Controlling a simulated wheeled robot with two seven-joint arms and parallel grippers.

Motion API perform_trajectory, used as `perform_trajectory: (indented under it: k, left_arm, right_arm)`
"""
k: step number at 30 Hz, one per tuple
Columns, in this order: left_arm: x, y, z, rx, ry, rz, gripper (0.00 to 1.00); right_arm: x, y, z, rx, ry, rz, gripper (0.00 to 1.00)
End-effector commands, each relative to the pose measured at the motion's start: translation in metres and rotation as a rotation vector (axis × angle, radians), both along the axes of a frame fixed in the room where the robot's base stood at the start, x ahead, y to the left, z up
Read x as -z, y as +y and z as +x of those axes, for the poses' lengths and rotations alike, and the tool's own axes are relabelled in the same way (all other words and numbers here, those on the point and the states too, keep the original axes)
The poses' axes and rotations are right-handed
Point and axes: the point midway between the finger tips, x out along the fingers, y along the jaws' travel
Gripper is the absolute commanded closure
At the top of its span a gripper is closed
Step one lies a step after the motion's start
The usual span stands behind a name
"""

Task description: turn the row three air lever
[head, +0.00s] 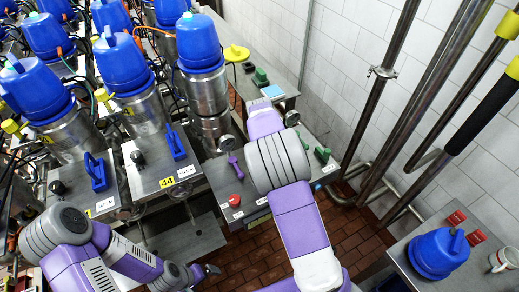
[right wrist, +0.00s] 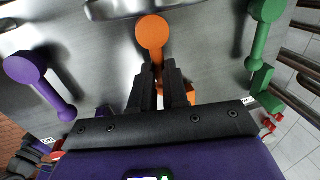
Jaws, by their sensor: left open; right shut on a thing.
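An orange lever (right wrist: 152,34) with a round hub stands on a grey metal panel in the right wrist view. My right gripper (right wrist: 162,75) is shut on its arm, with the black fingers on either side of it. A purple lever (right wrist: 38,85) lies to the left and a green lever (right wrist: 260,40) to the right. In the head view the purple lever (head: 236,168) shows beside my right arm, which hides the orange one. I cannot read which lever is the air one. My left gripper (head: 208,271) is open, low over the floor, away from the levers.
A red button (head: 235,200) sits on the panel near the purple lever. Blue-capped metal valves (head: 200,45) and blue handles (head: 98,172) fill the left. Pipes (head: 385,72) run along the tiled wall. A blue-lidded pot (head: 438,252) and a mug (head: 503,260) stand at lower right.

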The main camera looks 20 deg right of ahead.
Motion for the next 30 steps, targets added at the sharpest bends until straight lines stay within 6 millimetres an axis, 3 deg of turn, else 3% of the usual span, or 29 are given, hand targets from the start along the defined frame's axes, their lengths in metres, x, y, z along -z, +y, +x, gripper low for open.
perform_trajectory:
  k: [15, 16, 18, 26, 30]
  left_arm:
    - [-0.001, 0.000, 0.000, 0.000, 0.000, 0.000, 0.00]
    - [-0.001, 0.000, 0.000, 0.000, 0.000, 0.000, 0.00]
    - [-0.001, 0.000, 0.000, 0.000, 0.000, 0.000, 0.00]
    - [-0.001, 0.000, 0.000, 0.000, 0.000, 0.000, 0.00]
    - [-0.002, 0.000, 0.000, 0.000, 0.000, 0.000, 0.00]
  right_arm:
    - [0.000, -0.005, -0.002, 0.034, -0.003, 0.000, 1.00]
    - [0.000, -0.005, -0.002, 0.033, -0.002, 0.000, 0.84]
    - [0.000, -0.005, -0.002, 0.033, -0.001, 0.000, 0.75]
    - [-0.001, -0.005, -0.002, 0.031, -0.001, 0.000, 0.75]
    - [-0.011, -0.003, -0.002, 0.030, -0.004, 0.000, 0.75]
